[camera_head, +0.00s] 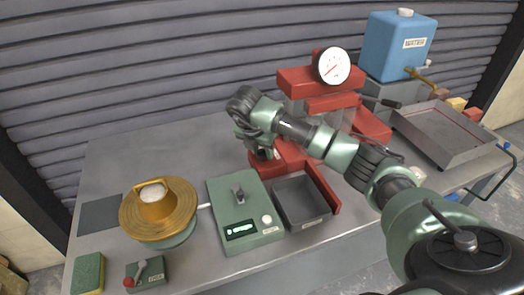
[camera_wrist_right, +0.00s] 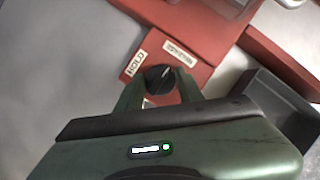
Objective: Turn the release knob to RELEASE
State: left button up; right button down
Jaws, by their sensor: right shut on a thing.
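The release knob (camera_wrist_right: 159,77) is a small black round knob with a pale pointer line. It sits on the red base of the press (camera_head: 318,85), between a HOLD label (camera_wrist_right: 136,63) and a longer label (camera_wrist_right: 179,53) too blurred to read surely. The pointer line slants up and right in the wrist view, toward the longer label's side. My right gripper (camera_wrist_right: 160,90) has its green fingers on both sides of the knob and is shut on it. In the head view my right gripper (camera_head: 264,153) and wrist hide the knob. My left gripper is not in view.
A grey open tray (camera_head: 302,222) stands in front of the press base. A green scale box (camera_head: 245,235) is left of it, then a brass-coloured round pan (camera_head: 158,240). A blue water tank (camera_head: 395,60) and a metal tray (camera_head: 462,165) are at the right.

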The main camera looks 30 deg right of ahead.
jog(key=shift+r, duration=0.1)
jog(key=c, duration=0.9)
grip_release()
jog(key=b+v, duration=0.1)
jog(key=v, duration=0.6)
jog(key=shift+s+a+r+b, duration=0.1)
jog(key=shift+r+b, duration=0.2)
